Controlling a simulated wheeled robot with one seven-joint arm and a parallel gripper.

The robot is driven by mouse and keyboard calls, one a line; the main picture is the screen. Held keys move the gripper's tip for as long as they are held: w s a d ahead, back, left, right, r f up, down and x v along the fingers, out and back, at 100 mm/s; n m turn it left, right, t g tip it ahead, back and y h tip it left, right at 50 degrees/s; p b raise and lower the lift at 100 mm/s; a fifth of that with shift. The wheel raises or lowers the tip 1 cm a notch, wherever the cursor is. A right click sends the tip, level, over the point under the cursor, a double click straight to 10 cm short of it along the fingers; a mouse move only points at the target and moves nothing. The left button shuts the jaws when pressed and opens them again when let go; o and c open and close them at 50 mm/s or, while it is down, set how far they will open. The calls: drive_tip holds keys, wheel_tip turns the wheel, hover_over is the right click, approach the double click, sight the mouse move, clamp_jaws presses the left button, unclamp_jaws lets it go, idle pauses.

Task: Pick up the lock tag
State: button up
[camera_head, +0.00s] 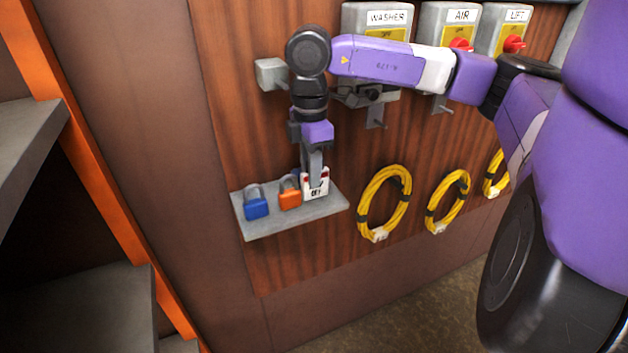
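The lock tag (317,188), a small white plate with dark lettering and red at its top, stands upright at the right part of a small grey shelf (262,226) on the wood-panelled wall. My gripper (314,172) points down right at the tag's top, its fingers overlapping the tag in this view. The fingertips are too small and partly hidden, so I cannot tell whether they are apart or closed on it. An orange padlock (290,194) stands just left of the tag, close to the gripper.
A blue padlock (256,203) stands at the shelf's left. Yellow cable coils (366,203) hang to the right. Above are grey switch boxes labelled WASHER (388,18), AIR (461,16) and LIFT (516,16). An orange upright (110,190) and grey shelves (28,135) stand at the left.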

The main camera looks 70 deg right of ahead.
sight(313, 198)
drive_tip(key=shift+s+d+f+p, duration=0.15)
drive_tip(key=shift+f+p, duration=0.4)
drive_tip(key=shift+f, duration=1.5)
drive_tip(key=shift+c, duration=0.4)
clamp_jaws()
drive_tip(key=shift+r, duration=0.15)
wheel_tip(313, 198, up, 20)
drive_tip(key=b, duration=0.3)
drive_tip(key=shift+b, duration=0.35)
